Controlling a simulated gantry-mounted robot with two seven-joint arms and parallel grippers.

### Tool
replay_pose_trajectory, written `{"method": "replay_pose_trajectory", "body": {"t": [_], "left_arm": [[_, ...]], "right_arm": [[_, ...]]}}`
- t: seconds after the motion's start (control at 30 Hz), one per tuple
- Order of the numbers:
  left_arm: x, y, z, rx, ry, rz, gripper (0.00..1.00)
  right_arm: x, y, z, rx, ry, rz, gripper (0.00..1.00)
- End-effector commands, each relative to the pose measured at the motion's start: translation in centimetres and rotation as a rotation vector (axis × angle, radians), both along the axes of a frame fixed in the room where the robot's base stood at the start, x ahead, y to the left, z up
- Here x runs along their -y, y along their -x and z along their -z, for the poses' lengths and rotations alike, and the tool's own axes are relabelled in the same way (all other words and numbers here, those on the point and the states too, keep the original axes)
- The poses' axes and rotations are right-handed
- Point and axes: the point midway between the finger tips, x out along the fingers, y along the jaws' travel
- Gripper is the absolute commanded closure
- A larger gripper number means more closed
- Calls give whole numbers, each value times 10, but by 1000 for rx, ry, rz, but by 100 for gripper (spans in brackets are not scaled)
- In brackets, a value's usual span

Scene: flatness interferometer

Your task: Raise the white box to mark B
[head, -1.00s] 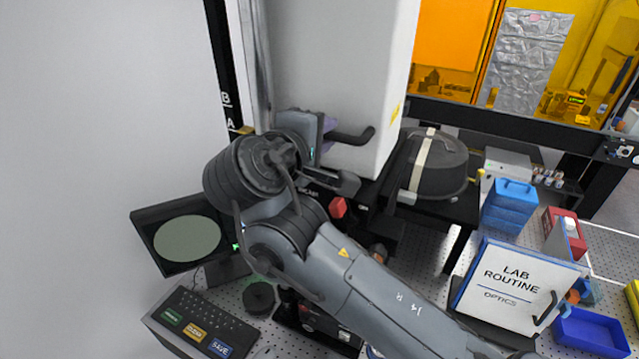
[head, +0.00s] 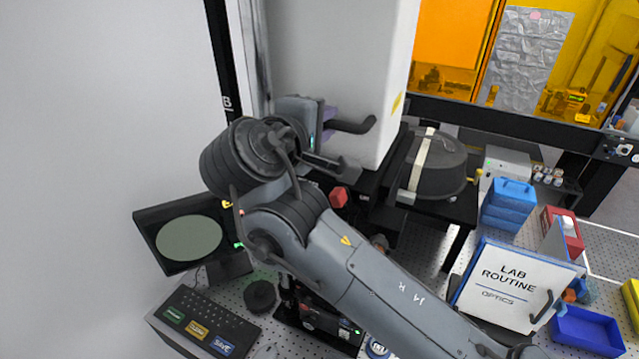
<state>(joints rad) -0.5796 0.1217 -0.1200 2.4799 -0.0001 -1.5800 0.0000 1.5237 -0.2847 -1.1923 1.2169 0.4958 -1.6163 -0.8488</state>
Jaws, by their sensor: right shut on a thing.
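The tall white box (head: 340,65) stands upright on its rail at the back centre. A black handle (head: 352,125) sticks out from its lower front. My right gripper (head: 322,138) is at that handle, shut on it; the arm's wrist hides part of the grip. Mark B (head: 226,102) is on the black post (head: 219,60) left of the box. My wrist covers the spot on the post below B, so mark A is hidden. My left gripper does not show.
A black round case (head: 437,165) with a pale strap sits right of the box. A monitor (head: 188,238) and a keyboard (head: 208,322) are at lower left. A "Lab Routine" board (head: 513,283), blue boxes (head: 508,203) and a blue tray (head: 590,330) stand at right.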

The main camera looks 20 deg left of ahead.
Motion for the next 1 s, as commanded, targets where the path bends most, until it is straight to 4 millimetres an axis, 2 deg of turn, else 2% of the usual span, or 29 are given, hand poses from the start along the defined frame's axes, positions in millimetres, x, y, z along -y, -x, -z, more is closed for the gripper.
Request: {"method": "replay_pose_trajectory", "body": {"t": [0.03,0.17,1.0], "left_arm": [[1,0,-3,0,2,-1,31],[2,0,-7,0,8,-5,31],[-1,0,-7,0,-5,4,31]], "right_arm": [[-1,1,-8,5,-6,-4,100],[-1,2,-15,6,-5,-4,100],[-1,1,-16,3,-1,-3,100]]}}
